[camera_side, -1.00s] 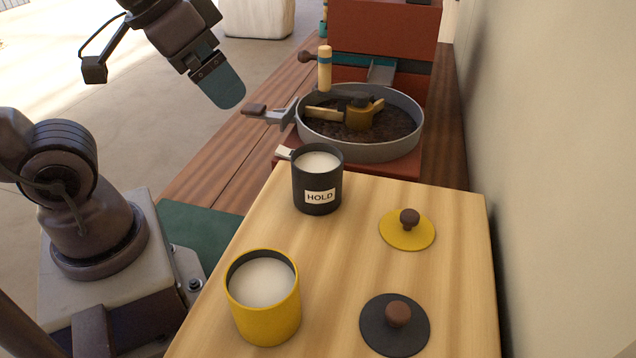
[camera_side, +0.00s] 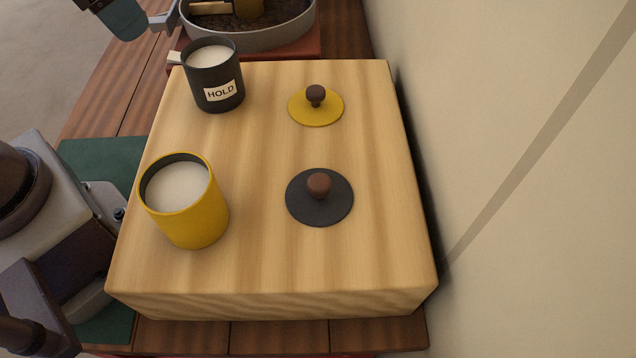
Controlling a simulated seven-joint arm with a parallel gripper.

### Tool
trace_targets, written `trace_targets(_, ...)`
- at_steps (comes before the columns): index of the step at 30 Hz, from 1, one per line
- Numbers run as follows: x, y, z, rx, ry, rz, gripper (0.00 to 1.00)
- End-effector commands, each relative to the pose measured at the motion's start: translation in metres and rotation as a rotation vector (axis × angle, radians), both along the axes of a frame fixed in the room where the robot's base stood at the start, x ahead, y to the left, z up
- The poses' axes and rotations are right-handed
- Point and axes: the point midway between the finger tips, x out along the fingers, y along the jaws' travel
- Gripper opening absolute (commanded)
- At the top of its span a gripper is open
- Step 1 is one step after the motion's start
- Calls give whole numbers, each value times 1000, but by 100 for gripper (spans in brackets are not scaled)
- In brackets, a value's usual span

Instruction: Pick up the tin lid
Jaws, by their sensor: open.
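Two flat round lids with brown knobs lie on a pale wooden block (camera_side: 250,265). The yellow lid (camera_side: 305,113) lies farther back and the dark grey lid (camera_side: 308,208) lies nearer. A dark tin (camera_side: 213,85) with a "HOLD" label stands left of the yellow lid. A yellow tin (camera_side: 192,222) stands left of the dark lid. Both tins have no lid on and show pale contents. My gripper (camera_side: 122,18) shows only in part at the top left edge, open, well away from both lids; the space between its fingers cannot be made out.
A round grey pan (camera_side: 255,39) with dark contents stands behind the block, cut off by the top edge. A plain wall (camera_side: 520,120) runs along the right side. The block is clear between the tins and lids and along its front.

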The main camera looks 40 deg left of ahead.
Motion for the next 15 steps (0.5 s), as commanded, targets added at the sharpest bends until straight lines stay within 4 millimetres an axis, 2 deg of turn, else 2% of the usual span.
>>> trace_targets(3, 24, -41, -27, -4, 106, -243, 60)
trace_targets(8, 41, -109, -53, -89, 155, -643, 60)
trace_targets(12, 46, -165, -55, -179, 96, -982, 60)
trace_targets(15, 47, -187, -47, -188, 24, -1143, 60)
